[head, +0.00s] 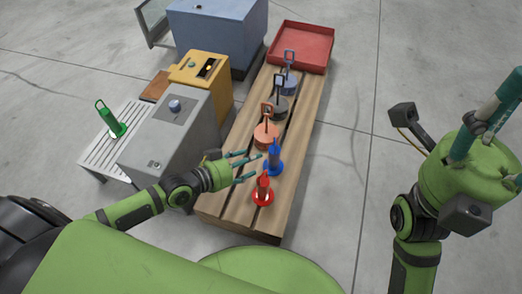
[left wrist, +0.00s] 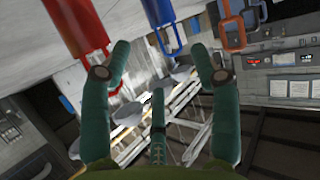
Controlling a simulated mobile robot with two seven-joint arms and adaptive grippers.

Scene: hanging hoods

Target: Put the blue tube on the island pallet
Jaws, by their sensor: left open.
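The blue tube (head: 274,158) stands upright on a round blue base on the wooden slatted bench. It also shows at the top of the left wrist view (left wrist: 160,14). My left gripper (head: 254,165) is open and empty, its teal fingers spread just left of the blue tube; contact cannot be told. In the left wrist view my fingers (left wrist: 163,62) are apart with nothing between them. Nothing marks which surface is the island pallet; the slatted wooden bench (head: 306,120) and a pale slatted stand (head: 96,155) are in view. My right gripper (head: 508,120) is raised at the right, fingertips partly cut off.
A red tube (head: 263,188) stands close in front of the blue one. Orange (head: 266,132), grey and blue handled pieces line the bench behind, then a red tray (head: 300,47). Grey (head: 175,125), yellow and blue boxes stand left. A green tube (head: 112,120) is on the pale stand.

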